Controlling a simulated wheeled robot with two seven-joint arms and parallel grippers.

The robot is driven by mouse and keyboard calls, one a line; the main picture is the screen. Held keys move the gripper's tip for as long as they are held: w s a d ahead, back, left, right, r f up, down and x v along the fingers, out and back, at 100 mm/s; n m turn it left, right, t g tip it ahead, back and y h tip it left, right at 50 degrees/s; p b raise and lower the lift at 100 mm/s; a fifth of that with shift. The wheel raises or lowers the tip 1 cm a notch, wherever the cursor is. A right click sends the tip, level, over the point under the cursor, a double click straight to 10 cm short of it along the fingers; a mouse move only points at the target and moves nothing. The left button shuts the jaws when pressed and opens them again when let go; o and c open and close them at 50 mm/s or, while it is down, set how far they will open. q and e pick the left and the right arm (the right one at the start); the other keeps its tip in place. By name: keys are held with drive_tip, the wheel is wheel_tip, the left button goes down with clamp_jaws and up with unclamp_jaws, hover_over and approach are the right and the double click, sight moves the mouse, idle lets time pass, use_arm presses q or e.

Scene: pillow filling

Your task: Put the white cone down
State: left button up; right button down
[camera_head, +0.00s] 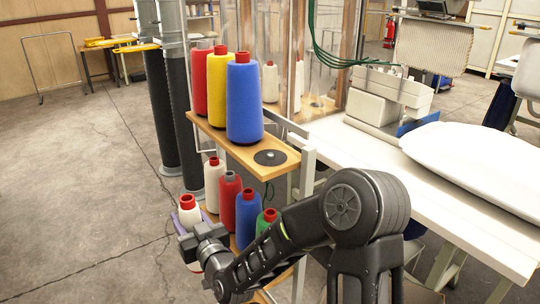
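A white cone (188,217) with a red top is at the lower left, beside the left end of the lower shelf row. My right gripper (190,228) is around its body, with a finger on each side, and looks shut on it. The cone is upright or nearly so; the gripper hides its middle, and I cannot tell whether its base rests on anything. The wooden upper shelf (225,146) carries red (200,82), yellow (217,92) and blue (244,103) cones. An empty black round holder (270,157) is at its near end. My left gripper is not in view.
Below stand another white cone (212,186), a red cone (229,197), a blue cone (246,217) and a green cone (265,222), partly behind my arm. A white table (455,203) with a white pillow (480,160) is at right. The floor at left is clear.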

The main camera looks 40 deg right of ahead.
drive_tip(key=w+d+r+p, duration=0.1)
drive_tip(key=d+r, duration=0.2)
drive_tip(key=r, duration=0.7)
drive_tip(key=d+r+m+h+p, duration=0.1)
drive_tip(key=d+r, duration=0.3)
drive_tip(key=r, duration=0.6)
drive_tip(key=w+d+r, duration=0.1)
drive_tip(key=d+r, duration=0.2)
drive_tip(key=r, duration=0.7)
drive_tip(key=s+d+r+h+p, duration=0.1)
drive_tip(key=s+d+r, duration=0.1)
drive_tip(key=d+r, duration=0.3)
drive_tip(key=s+d+r+h, duration=0.1)
drive_tip(key=s+d+r, duration=0.2)
drive_tip(key=r, duration=0.4)
drive_tip(key=shift+m, duration=0.6)
drive_tip(key=d+f, duration=0.1)
drive_tip(key=s+d+f, duration=0.1)
drive_tip(key=d, duration=0.1)
drive_tip(key=shift+d+f, duration=0.3)
drive_tip(key=shift+f, duration=0.1)
drive_tip(key=shift+f+p, duration=0.6)
drive_tip(key=shift+f, duration=2.55)
